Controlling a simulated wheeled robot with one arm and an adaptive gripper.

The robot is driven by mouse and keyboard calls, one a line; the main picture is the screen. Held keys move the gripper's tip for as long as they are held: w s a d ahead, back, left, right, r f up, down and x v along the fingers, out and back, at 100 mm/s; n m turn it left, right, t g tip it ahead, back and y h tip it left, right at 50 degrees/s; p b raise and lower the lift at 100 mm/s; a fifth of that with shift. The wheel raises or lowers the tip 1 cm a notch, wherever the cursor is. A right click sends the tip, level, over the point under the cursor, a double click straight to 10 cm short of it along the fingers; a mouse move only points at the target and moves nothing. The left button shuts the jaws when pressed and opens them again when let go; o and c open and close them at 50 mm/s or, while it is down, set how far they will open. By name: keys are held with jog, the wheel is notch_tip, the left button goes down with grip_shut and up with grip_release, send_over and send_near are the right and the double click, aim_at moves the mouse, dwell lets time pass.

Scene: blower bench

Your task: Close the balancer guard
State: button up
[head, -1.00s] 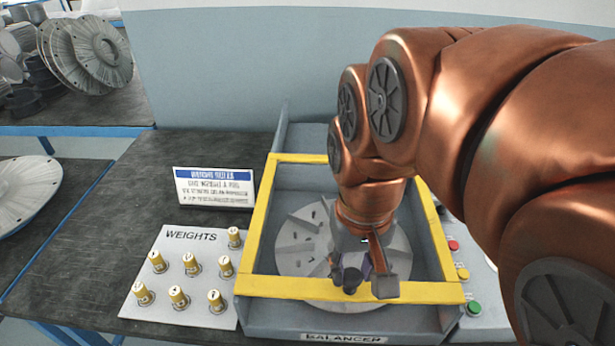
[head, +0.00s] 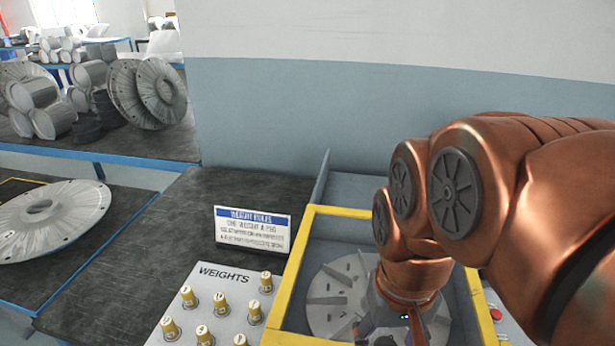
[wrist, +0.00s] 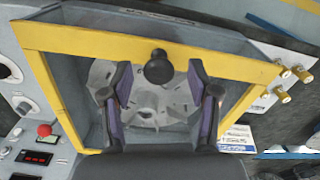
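The balancer guard is a yellow frame (head: 294,268) lying over the grey balancer box; its near side is cut off in the head view. In the wrist view the yellow frame (wrist: 110,41) shows with a black knob (wrist: 157,68) at its front bar. My gripper (wrist: 158,97) is open, with one finger on each side below the knob and a gap to it on both sides. In the head view my gripper (head: 402,330) is over the box, its fingertips out of frame. A slotted grey disc (head: 335,295) lies inside the box. I cannot tell whether the frame is fully down.
A panel of weights (head: 225,280) with several yellow-topped pegs stands left of the box. A sign (head: 252,230) stands behind it. A red button (wrist: 44,130) is on the control panel beside the box. Bare dark bench (head: 130,250) lies further left.

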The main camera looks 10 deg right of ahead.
notch_tip(320, 180, up, 13)
jog(key=shift+f, duration=0.2)
dwell(0.8)
jog(key=shift+s, duration=0.1)
